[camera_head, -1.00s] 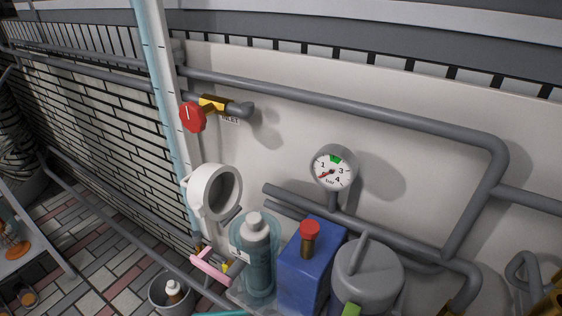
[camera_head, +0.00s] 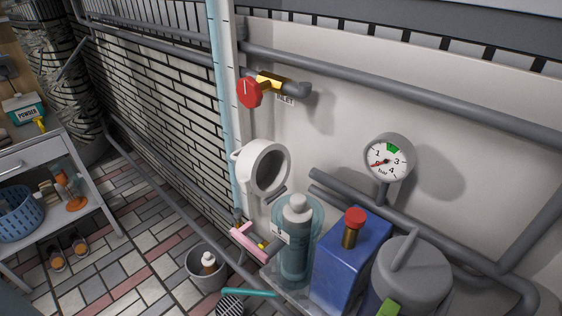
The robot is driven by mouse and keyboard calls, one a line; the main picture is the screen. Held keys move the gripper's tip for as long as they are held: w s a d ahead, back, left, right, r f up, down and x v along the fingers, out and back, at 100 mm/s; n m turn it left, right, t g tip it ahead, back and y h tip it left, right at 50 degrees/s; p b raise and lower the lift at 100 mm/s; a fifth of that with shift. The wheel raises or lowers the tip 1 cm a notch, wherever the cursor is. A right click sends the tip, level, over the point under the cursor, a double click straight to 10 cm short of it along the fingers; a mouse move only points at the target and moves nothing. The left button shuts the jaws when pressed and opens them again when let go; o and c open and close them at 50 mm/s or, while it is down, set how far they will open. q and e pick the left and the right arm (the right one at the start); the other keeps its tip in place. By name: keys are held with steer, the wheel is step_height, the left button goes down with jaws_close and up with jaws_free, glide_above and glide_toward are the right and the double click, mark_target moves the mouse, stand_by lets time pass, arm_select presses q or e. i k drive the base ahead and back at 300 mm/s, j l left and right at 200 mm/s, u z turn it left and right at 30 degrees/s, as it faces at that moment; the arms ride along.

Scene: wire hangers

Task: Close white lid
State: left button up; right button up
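A round white lid (camera_head: 240,172) shows left of centre, tilted on its side with its hollow grey inside facing right. It stands above and behind a clear round housing (camera_head: 318,222) that holds a teal bottle with a white cap (camera_head: 297,207). The lid is apart from the housing's open top; how it is joined is hidden. Neither of my grippers is in view.
A blue box with a red cap (camera_head: 345,265), a grey lidded vessel (camera_head: 412,270) and a pressure gauge (camera_head: 389,160) stand to the right. A red valve (camera_head: 249,93) is above the lid. A pink handle (camera_head: 248,243) and grey bucket (camera_head: 206,270) are below.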

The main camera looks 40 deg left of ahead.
mark_target(262, 166)
steer(key=j+z, duration=0.3)
steer(key=k+j+z, duration=0.25)
steer(key=j, duration=0.25)
steer(key=j+z, duration=0.3)
steer(key=k+j, duration=0.15)
steer(key=j, duration=0.2)
steer(key=k+j, duration=0.1)
steer(key=j, duration=0.25)
steer(key=k+j, duration=0.15)
steer(key=j, duration=0.25)
steer(key=k+j+z, duration=0.1)
steer(key=j, duration=0.25)
steer(key=k+j, duration=0.15)
steer(key=j, duration=0.2)
